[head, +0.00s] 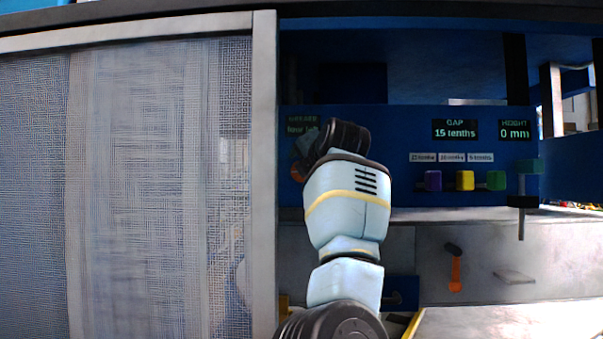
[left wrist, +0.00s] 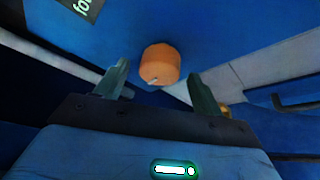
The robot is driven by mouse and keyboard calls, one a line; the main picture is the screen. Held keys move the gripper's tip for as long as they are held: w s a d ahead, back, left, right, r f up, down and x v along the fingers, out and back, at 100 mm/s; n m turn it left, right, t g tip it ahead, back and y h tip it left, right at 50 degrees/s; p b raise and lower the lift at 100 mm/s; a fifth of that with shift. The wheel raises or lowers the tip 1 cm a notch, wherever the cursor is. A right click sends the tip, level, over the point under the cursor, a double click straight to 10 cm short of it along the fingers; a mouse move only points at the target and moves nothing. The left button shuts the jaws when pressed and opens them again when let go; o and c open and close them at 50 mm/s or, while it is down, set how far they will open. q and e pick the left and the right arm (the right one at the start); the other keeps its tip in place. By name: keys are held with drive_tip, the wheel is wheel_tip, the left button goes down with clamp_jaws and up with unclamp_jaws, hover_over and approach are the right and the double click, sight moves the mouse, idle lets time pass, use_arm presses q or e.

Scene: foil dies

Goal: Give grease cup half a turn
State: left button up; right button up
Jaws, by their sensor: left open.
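The grease cup (left wrist: 160,64) is a round orange knob on the blue panel, with a small pale mark on its lower edge. In the head view only an orange sliver of the cup (head: 297,174) shows beside my dark wrist. My left gripper (left wrist: 158,70) is open and empty, facing the panel. In the left wrist view its two fingers stand apart, one on each side of the cup, with gaps between them and it. Whether the fingertips reach the cup's depth I cannot tell. My right gripper is not in view.
A grease display (head: 303,125) sits above the cup, dim and partly covered. A mesh guard (head: 150,190) with a grey frame fills the left. An orange-handled tool (head: 455,272) hangs below.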

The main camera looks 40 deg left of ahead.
use_arm(q)
drive_tip(key=shift+x, duration=1.6)
drive_tip(key=shift+c, duration=0.2)
drive_tip(key=c, duration=0.9)
drive_tip(key=shift+c, duration=0.2)
drive_tip(key=shift+m+y, duration=0.3)
